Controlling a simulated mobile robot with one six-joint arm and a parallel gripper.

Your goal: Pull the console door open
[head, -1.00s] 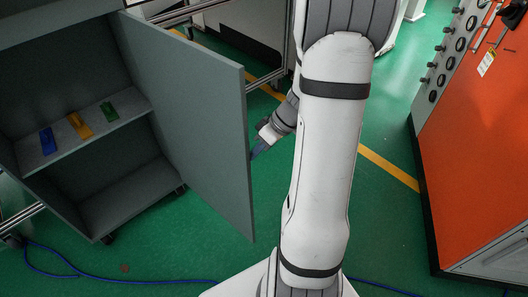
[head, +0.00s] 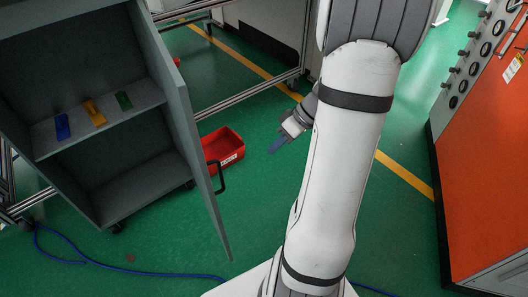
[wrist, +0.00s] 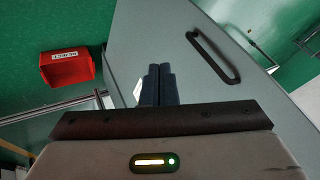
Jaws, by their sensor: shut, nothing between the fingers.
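The grey console door (head: 188,130) stands wide open in the head view, seen nearly edge-on, with the shelved cabinet open to its left. Its black handle (head: 219,178) is on the door's right face, low down. In the wrist view the door (wrist: 185,60) fills the middle, with the handle (wrist: 213,57) right of the fingers. My gripper (head: 274,147) is to the right of the door, apart from the handle. In the wrist view my gripper (wrist: 160,72) has its two dark fingers together, with nothing held.
Blue, yellow and green pieces (head: 95,113) lie on the cabinet shelf (head: 100,125). A red bin (head: 224,148) is on the floor behind the door; it also shows in the wrist view (wrist: 67,68). An orange cabinet (head: 490,170) stands at right. Green floor lies between.

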